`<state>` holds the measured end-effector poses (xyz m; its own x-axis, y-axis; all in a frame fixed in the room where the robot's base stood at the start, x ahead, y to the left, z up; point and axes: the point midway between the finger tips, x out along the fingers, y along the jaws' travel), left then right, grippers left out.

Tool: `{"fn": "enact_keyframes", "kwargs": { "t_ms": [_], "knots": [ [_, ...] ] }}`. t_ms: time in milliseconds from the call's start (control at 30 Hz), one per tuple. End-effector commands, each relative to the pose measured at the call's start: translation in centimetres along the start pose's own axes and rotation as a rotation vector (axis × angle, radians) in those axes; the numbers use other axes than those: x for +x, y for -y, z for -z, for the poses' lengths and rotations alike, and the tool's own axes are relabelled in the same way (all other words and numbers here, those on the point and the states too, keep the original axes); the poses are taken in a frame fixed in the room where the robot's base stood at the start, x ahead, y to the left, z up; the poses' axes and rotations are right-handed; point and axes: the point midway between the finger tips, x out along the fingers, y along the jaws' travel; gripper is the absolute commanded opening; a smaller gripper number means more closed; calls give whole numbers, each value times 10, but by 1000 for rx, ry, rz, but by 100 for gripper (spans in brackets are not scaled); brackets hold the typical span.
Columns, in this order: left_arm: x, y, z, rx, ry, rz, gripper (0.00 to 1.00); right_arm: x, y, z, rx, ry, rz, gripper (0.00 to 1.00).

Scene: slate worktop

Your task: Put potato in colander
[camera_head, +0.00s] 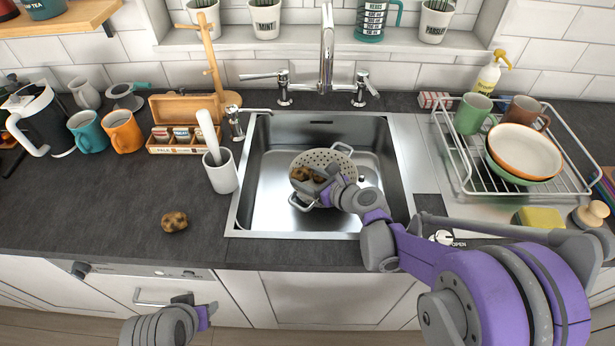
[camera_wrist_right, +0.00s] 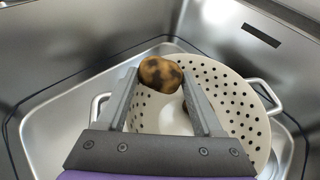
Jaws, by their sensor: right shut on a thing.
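A brown mottled potato (camera_head: 300,173) is between the fingertips of my right gripper (camera_head: 318,180), which is shut on it above the white perforated colander (camera_head: 342,159). The right wrist view also shows the potato (camera_wrist_right: 160,73) between the two fingertips, with the colander (camera_wrist_right: 238,100) beneath and behind. The colander sits in the steel sink; my gripper hides part of its inside. A second potato (camera_head: 174,221) lies on the dark worktop left of the sink. My left gripper (camera_head: 200,305) is low at the front, below the worktop edge; its opening is unclear.
The sink (camera_head: 262,205) has a tap (camera_head: 327,50) at its back. A white utensil holder (camera_head: 221,172) stands close to its left rim. A dish rack (camera_head: 470,185) with bowls and mugs is at right. The worktop front left is mostly clear.

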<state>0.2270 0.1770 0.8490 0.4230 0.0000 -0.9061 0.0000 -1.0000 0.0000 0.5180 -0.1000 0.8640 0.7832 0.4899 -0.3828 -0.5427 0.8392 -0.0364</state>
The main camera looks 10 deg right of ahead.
Motion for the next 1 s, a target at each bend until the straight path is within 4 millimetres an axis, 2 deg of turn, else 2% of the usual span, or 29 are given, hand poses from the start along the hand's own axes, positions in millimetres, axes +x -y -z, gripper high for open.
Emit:
{"fn": "enact_keyframes", "kwargs": {
  "t_ms": [433,467,600,867,1000],
  "knots": [
    [10,0,-6,0,4,0,50,4,1,12,-6,-4,4,14],
    [10,0,-6,0,4,0,50,4,1,12,-6,-4,4,72],
    [10,0,-6,0,4,0,50,4,1,12,-4,-3,3,97],
    [10,0,-6,0,3,0,50,4,1,11,-1,-1,2,98],
    [2,0,-2,0,1,0,50,1,1,3,-1,0,2,98]
  ]
}}
